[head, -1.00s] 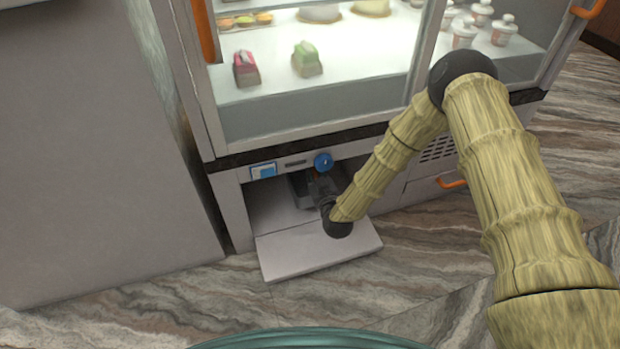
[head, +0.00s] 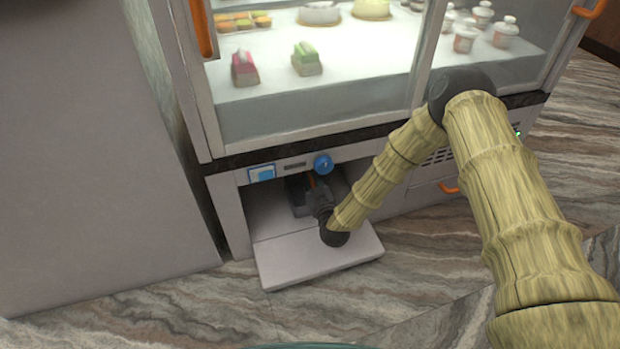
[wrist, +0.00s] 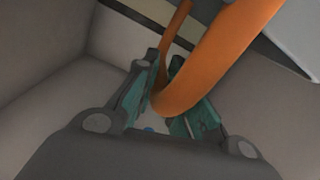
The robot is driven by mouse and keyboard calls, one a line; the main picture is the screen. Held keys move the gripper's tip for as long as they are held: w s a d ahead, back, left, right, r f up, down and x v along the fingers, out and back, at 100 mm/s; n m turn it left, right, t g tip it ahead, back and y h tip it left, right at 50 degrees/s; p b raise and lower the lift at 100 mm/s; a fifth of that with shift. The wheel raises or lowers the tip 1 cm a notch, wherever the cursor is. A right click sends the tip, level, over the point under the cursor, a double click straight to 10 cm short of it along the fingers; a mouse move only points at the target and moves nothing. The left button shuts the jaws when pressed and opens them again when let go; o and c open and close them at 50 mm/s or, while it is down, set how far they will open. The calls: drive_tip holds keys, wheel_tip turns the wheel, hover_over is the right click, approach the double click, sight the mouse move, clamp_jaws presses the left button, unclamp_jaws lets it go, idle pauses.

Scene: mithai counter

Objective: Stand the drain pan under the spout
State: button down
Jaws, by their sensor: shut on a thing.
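My gripper (head: 317,189) reaches into the compartment at the pan, above the lowered flap. In the wrist view my gripper (wrist: 165,108) has its teal fingers shut on a thick, curved orange handle (wrist: 222,60). A small bit of orange also shows at the fingers in the head view. A blue round knob (head: 323,164) is on the panel above the opening. I cannot make out the spout; the gripper and compartment top hide much of the pan.
The white flap (head: 345,256) lies lowered in front of the opening. A blue-and-white label (head: 262,173) is on the panel. A tall grey cabinet (head: 90,150) stands close on the left. The marbled floor (head: 420,275) in front is clear.

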drive_tip(key=c, duration=1.5)
unclamp_jaws()
drive_tip(key=shift+r, duration=0.1)
drive_tip(key=p+v, duration=0.5)
drive_tip(key=v, duration=0.7)
